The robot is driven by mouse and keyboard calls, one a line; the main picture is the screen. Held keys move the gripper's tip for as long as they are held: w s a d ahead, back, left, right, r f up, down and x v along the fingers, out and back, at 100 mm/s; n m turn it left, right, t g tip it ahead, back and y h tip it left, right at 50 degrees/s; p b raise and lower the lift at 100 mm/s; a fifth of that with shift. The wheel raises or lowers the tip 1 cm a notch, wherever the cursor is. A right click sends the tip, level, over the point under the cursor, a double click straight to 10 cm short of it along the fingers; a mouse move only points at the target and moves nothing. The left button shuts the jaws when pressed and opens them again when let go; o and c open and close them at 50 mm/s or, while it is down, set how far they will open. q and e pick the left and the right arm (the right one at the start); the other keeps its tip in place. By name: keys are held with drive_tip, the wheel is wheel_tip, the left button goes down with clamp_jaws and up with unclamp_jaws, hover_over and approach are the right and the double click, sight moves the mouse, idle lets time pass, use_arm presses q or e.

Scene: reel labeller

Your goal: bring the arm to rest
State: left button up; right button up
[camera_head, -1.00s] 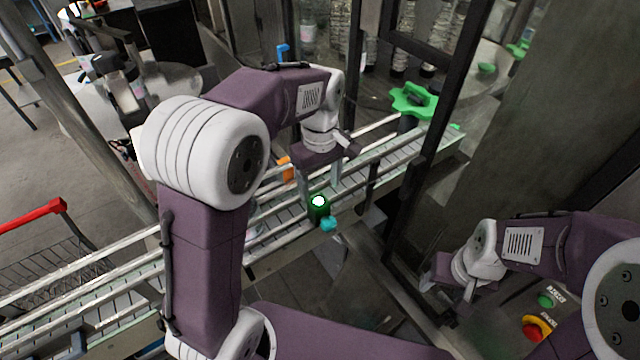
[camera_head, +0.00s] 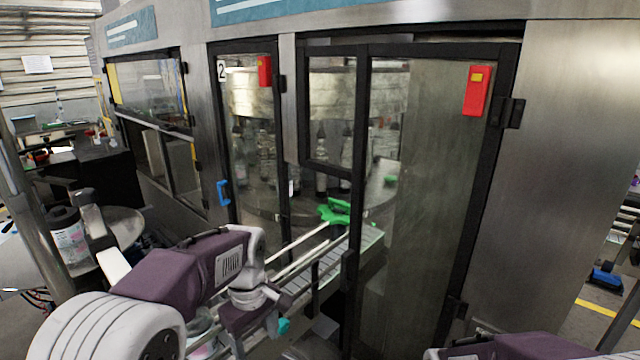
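My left arm comes in from the lower left, bent over the conveyor. Its gripper (camera_head: 255,328) hangs low over the conveyor rails near the bottom edge; its fingers are small and partly hidden, so I cannot tell whether they are open or shut. Of my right arm only a purple link shows at the bottom right edge; its gripper is out of the frame. The conveyor (camera_head: 318,280) runs from the bottom up to a green star wheel (camera_head: 340,212) at the machine. A small teal part (camera_head: 284,326) sits at the conveyor's side beside the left gripper.
The machine's dark-framed glass doors (camera_head: 420,200) stand ahead, with a blue handle (camera_head: 222,192) and red door switches (camera_head: 476,90). A round metal table (camera_head: 122,225) stands at the left. Open floor with a yellow line (camera_head: 606,312) shows at the far right.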

use_arm(q)
drive_tip(key=s+a+f+m+b, duration=0.1)
drive_tip(key=s+f+m+b, duration=0.2)
drive_tip(key=f, duration=0.4)
drive_tip(key=s+a+f+m+b, duration=0.2)
drive_tip(key=s+f+m+b, duration=0.1)
drive_tip(key=f, duration=0.5)
drive_tip(key=s+a+f+m+t+b, duration=0.1)
drive_tip(key=s+f+m+b, duration=0.2)
drive_tip(key=s+f+b, duration=0.2)
wheel_tip(320, 180, down, 3)
drive_tip(key=shift+s+a+f+m+b, duration=0.2)
drive_tip(key=shift+a+m+b, duration=0.2)
use_arm(e)
wheel_tip(320, 180, down, 13)
drive_tip(key=w, duration=0.1)
drive_tip(key=shift+r, duration=0.2)
use_arm(q)
drive_tip(key=shift+s, duration=0.1)
